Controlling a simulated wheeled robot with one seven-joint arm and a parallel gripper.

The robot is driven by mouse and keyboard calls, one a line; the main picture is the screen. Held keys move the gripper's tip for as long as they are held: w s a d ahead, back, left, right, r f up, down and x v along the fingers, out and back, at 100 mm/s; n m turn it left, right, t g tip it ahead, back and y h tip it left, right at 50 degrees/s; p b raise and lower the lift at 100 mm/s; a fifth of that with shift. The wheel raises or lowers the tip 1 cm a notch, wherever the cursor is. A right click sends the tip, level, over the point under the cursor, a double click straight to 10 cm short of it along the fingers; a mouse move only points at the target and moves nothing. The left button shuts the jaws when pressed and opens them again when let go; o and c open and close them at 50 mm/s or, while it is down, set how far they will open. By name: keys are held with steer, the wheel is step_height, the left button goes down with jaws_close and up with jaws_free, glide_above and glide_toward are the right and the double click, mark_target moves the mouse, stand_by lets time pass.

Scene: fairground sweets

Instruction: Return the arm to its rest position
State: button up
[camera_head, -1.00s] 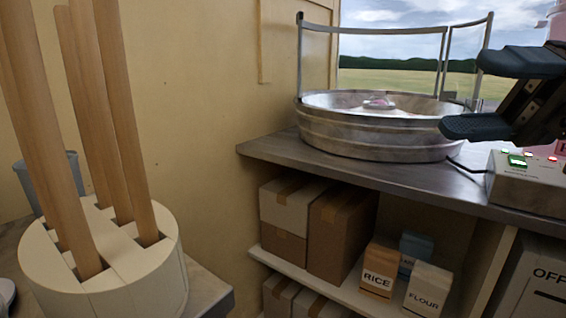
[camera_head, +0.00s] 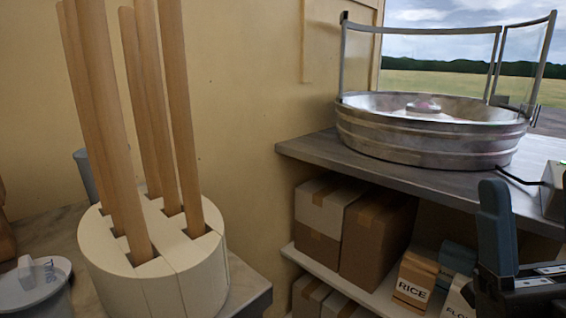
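My gripper (camera_head: 528,205) is at the lower right edge of the head camera view. One dark finger points up in front of the shelf below the counter. A second dark finger is partly cut off at the right edge, with a gap between the two. The gripper looks open, and nothing shows between the fingers. The rest of my arm is mostly outside the picture.
A round metal basin (camera_head: 425,150) with a glass guard stands on the counter (camera_head: 325,150), beside a control box (camera_head: 553,190). Wooden sticks stand in a cream holder (camera_head: 185,285) at left. Boxes and a rice packet (camera_head: 413,280) fill the shelf below.

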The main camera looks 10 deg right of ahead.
steer(key=s+a+f+m+g+h, duration=0.1)
steer(key=s+f+m+g+h, duration=0.35)
steer(key=s+f+g, duration=0.6)
steer(key=s+a+f+m+g+h, duration=0.1)
steer(key=s+f+m+g+h, duration=0.35)
steer(key=s+f, duration=1.05)
step_height(320, 180, up, 20)
steer(key=w+p, duration=0.2)
steer(key=p, duration=2.1)
steer(key=shift+w+d+r+g+y, duration=0.15)
steer(key=shift+d+r+g+y, duration=0.15)
steer(key=shift+g+y, duration=0.1)
